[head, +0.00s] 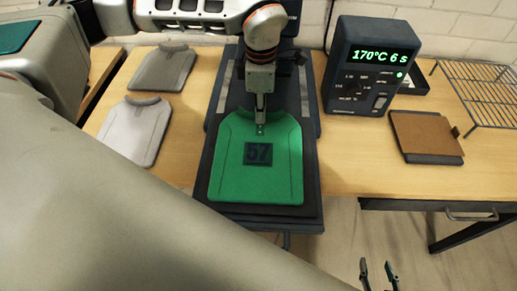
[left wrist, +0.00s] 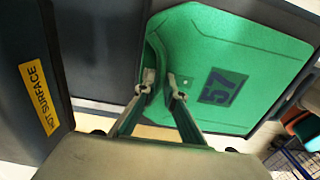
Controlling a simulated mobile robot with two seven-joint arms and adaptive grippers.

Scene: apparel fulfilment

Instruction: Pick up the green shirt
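The green shirt (head: 282,172) lies flat on the dark press platen (head: 222,208), with a dark "57" patch (head: 257,154) on it. It also fills the middle and right of the left wrist view (left wrist: 235,45). My left gripper (head: 261,130) points down at the shirt's collar end. In the left wrist view its fingertips (left wrist: 160,80) are partly closed at the collar, with a gap between them; I cannot see fabric clearly pinched. My right gripper (head: 379,275) is at the bottom of the head view, fingers apart and empty, away from the shirt.
Two grey shirts (head: 135,130) (head: 163,69) lie at left on the wooden table. A control box (head: 370,65) reads 170°C 6 s. A brown pad (head: 425,134) and wire rack (head: 480,92) are at right. A "HOT SURFACE" label (left wrist: 40,97) marks the dark press part beside my left gripper.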

